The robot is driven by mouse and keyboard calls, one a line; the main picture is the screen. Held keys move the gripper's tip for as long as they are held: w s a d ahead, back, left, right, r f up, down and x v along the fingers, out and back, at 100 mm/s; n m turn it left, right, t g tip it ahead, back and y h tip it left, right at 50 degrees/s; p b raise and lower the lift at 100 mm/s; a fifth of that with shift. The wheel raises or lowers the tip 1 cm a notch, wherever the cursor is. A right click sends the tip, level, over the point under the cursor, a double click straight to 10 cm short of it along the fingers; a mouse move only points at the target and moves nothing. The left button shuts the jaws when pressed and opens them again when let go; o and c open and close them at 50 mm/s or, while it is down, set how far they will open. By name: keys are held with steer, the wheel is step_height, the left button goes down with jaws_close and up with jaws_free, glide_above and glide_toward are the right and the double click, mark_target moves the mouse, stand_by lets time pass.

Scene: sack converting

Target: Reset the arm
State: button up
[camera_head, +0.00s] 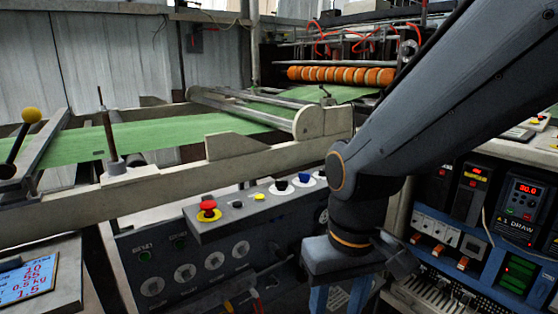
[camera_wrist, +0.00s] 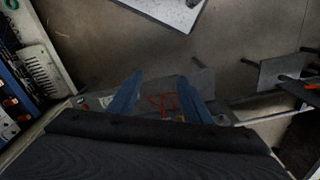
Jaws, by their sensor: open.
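My gripper (camera_head: 339,298) hangs at the end of my dark arm, low in the head view, in front of the machine's lower panel. Its tips run past the bottom edge there. In the wrist view my gripper (camera_wrist: 158,90) shows two blue fingers standing apart. I see nothing held between them. Beyond the gap are red wires (camera_wrist: 163,104) and a grey surface, too dark to make out well.
A control panel with a red emergency button (camera_head: 208,208) is left of my gripper. An electrical cabinet with a lit display (camera_head: 526,190) is close on the right. Green sheet (camera_head: 180,133) crosses the machine frame behind. The wrist view shows bare floor (camera_wrist: 225,50) and a pale plate (camera_wrist: 170,10).

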steer(key=s+d+r+m+p, duration=0.1)
steer(key=d+r+m+p, duration=0.2)
steer(key=d+r+p, duration=0.7)
steer(key=shift+r+h+p, duration=0.3)
steer(key=shift+r+p, duration=0.5)
steer(key=shift+p, duration=2.65)
